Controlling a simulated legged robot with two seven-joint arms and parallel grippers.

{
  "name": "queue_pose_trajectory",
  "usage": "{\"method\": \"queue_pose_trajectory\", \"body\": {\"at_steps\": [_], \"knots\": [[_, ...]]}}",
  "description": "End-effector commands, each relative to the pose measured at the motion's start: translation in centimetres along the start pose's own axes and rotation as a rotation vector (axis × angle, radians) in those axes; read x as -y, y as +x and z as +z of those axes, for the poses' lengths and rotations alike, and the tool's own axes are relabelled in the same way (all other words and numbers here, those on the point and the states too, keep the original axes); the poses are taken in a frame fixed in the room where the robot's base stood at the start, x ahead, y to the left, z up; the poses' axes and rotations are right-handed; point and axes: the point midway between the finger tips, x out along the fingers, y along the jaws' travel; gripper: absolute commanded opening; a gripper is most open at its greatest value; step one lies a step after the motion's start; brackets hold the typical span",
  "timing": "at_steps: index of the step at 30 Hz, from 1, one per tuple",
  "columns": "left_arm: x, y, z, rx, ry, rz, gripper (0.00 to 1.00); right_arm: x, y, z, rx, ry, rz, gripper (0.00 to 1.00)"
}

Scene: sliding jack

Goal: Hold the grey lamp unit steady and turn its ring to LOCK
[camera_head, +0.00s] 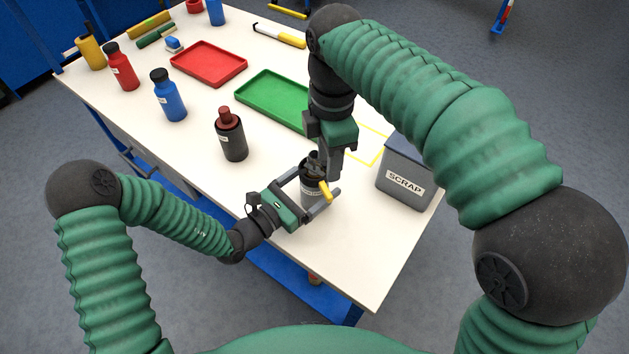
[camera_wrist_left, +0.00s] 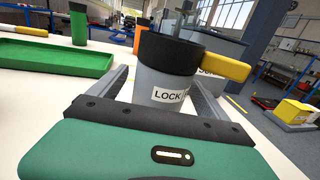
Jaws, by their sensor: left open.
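The grey lamp unit (camera_head: 309,193) stands upright near the table's front edge. My left gripper (camera_head: 318,182) is open, with one finger on each side of the body. My right gripper (camera_head: 322,166) points down just above the unit. Its fingertips overlap the ring in the head view, so I cannot tell whether they touch it or are shut.
A grey SCRAP bin (camera_head: 404,175) stands close to the right of the unit. A dark bottle with a red-brown cap (camera_head: 231,135) stands to the left. A green tray (camera_head: 270,98) and a red tray (camera_head: 208,63) lie farther back. Bare table lies in front of the bin.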

Motion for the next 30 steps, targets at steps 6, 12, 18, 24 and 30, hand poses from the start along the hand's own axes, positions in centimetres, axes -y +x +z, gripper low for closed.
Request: {"method": "queue_pose_trajectory", "body": {"at_steps": [6, 12, 18, 24, 30], "knots": [[-0.01, -0.05, -0.02, 0.0, 0.0, 0.0, 0.75, 0.0, 0.0, 0.0, 0.0, 0.0, 0.0, 0.36], [-0.02, -0.07, -0.03, -0.001, 0.0, 0.0, 0.49, -0.01, 0.0, 0.0, 0.0, 0.0, 0.0, 0.36], [-0.02, -0.08, -0.03, -0.001, 0.0, 0.0, 0.22, -0.01, 0.0, 0.0, 0.0, 0.0, 0.0, 0.36], [-0.03, -0.08, -0.04, -0.001, 0.0, 0.0, 0.08, -0.01, 0.0, 0.0, 0.0, 0.0, 0.0, 0.36], [-0.03, -0.09, -0.04, -0.001, 0.0, 0.0, 0.08, -0.01, 0.0, 0.0, 0.0, 0.0, 0.0, 0.36]]}}
